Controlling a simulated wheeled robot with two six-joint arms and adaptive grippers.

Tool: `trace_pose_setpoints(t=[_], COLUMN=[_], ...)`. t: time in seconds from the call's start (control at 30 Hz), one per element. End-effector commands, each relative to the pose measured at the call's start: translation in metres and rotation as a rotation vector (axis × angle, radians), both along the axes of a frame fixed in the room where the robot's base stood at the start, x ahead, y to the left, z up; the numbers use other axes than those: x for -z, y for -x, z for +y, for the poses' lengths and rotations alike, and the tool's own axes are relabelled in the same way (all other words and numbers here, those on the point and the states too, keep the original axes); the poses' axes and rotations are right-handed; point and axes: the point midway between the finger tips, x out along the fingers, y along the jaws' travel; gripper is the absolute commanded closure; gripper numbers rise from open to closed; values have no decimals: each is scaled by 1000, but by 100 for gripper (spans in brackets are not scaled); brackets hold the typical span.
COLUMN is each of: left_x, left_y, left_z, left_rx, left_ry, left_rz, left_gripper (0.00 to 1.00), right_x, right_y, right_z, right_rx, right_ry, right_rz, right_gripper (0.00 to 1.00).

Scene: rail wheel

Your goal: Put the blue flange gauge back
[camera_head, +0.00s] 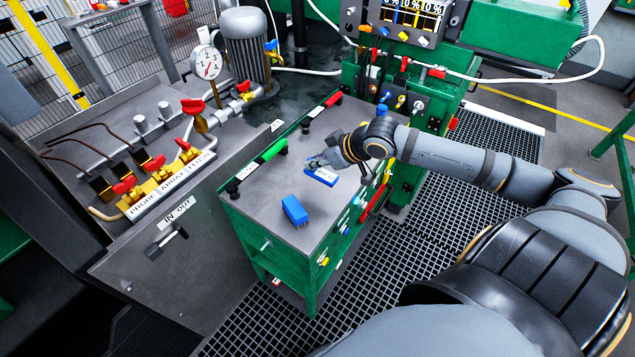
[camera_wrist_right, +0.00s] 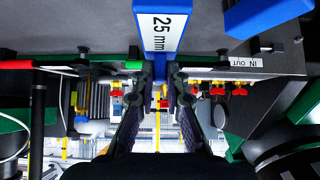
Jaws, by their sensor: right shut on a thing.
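A blue block with a white label (camera_head: 321,177), apparently the flange gauge, is at my right gripper (camera_head: 318,164) above or on the grey top of the green cabinet. In the wrist view it reads "25 mm" (camera_wrist_right: 164,28) and sits between the fingertips of the right gripper (camera_wrist_right: 160,72), which is shut on it. I cannot tell whether it touches the cabinet top. A second blue block (camera_head: 294,210) stands apart on the cabinet top, nearer the front corner; a blue piece also shows at the upper right of the wrist view (camera_wrist_right: 262,16). My left gripper is not in view.
The green cabinet (camera_head: 262,228) carries a green bar (camera_head: 272,151) and a red-ended bar (camera_head: 326,104) between black posts along its back edge. A valve bench with a pressure gauge (camera_head: 206,63) stands left. The cabinet top's middle is mostly clear.

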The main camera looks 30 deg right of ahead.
Motion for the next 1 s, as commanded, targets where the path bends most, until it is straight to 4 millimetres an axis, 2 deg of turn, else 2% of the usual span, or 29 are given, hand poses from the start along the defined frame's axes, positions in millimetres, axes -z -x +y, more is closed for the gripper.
trace_pose_setpoints(t=[0.03, 0.07, 0.33, 0.57, 0.93, 0.97, 1.0], left_x=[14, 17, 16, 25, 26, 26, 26], left_y=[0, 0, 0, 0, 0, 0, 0], left_z=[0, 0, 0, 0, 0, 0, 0], left_rx=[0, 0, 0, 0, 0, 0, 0], left_ry=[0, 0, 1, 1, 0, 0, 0], left_rz=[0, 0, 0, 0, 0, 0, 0], left_gripper=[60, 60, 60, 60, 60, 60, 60], right_x=[14, 18, 25, 57, 62, 62, 61], right_y=[-6, -9, -16, -18, -17, -17, -17], right_z=[-4, -6, -15, -16, -16, -16, -16], right_rx=[5, 2, -1, -1, -4, -4, -4], right_ry=[-11, -11, 0, -4, -1, 0, 0], right_rz=[-3, -3, -1, 1, 0, 1, 1], right_gripper=[100, 100, 100, 100, 100, 86, 81])
